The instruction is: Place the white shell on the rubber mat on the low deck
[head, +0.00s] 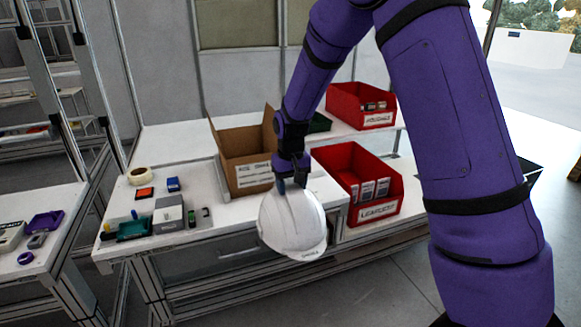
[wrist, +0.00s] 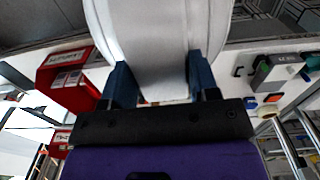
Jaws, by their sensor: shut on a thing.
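The white shell (head: 291,226) hangs from my gripper (head: 291,184) in the head view, in front of the workbench edge. The shell tilts a little, with its brim toward the lower right. In the wrist view the two blue fingers of my gripper (wrist: 158,85) are on either side of the white shell (wrist: 160,45), shut on it. The rubber mat and the low deck cannot be made out in either view.
The white workbench (head: 240,212) holds an open cardboard box (head: 243,158), a red bin (head: 357,184) and small items. Another red bin (head: 361,105) stands on the raised shelf behind. A side table (head: 38,235) is at the left. Grey floor lies in front.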

